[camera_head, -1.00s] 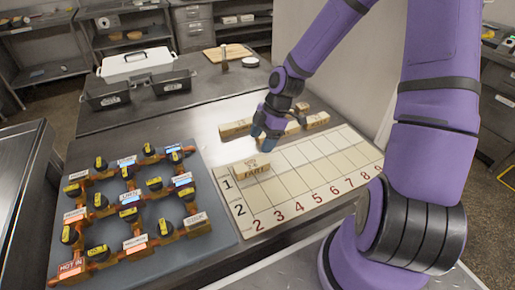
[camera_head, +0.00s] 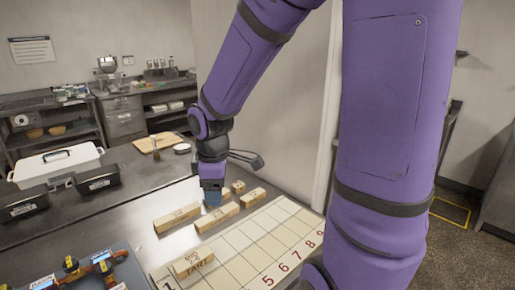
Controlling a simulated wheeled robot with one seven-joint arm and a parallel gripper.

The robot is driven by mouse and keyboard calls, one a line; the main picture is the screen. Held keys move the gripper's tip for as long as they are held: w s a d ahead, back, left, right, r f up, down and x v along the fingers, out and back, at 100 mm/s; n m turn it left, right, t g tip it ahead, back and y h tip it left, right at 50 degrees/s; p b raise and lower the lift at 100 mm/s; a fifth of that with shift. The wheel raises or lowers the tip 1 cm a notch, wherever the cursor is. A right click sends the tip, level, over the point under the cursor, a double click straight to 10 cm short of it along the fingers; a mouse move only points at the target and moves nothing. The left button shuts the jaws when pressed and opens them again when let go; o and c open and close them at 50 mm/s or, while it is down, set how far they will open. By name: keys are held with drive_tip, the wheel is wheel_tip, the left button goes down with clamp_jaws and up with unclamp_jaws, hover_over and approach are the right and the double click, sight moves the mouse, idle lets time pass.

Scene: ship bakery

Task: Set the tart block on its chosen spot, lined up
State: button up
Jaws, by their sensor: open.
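The tart block (camera_head: 194,263) is a pale wooden bar with "TART" on its front face. It lies on the numbered grid board (camera_head: 243,243), at its left end near the figure 1. Its exact fit to the cell lines is hard to tell. My gripper (camera_head: 212,199) is open, pointing down, behind and above the tart block and apart from it. It is near the other wooden blocks, and its fingertips are small and partly unclear.
Several wooden blocks, including a left one (camera_head: 177,217) and a right one (camera_head: 252,197), lie behind the board. Black bins (camera_head: 97,179) and a white lidded container (camera_head: 55,164) stand farther back. A wall rises right of the board.

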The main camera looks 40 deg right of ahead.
drive_tip(key=s+r+m+t, duration=0.4)
drive_tip(key=s+r+m, duration=0.6)
drive_tip(key=s+r, duration=0.5)
drive_tip(key=shift+s+r, duration=0.2)
drive_tip(key=shift+r, duration=0.15)
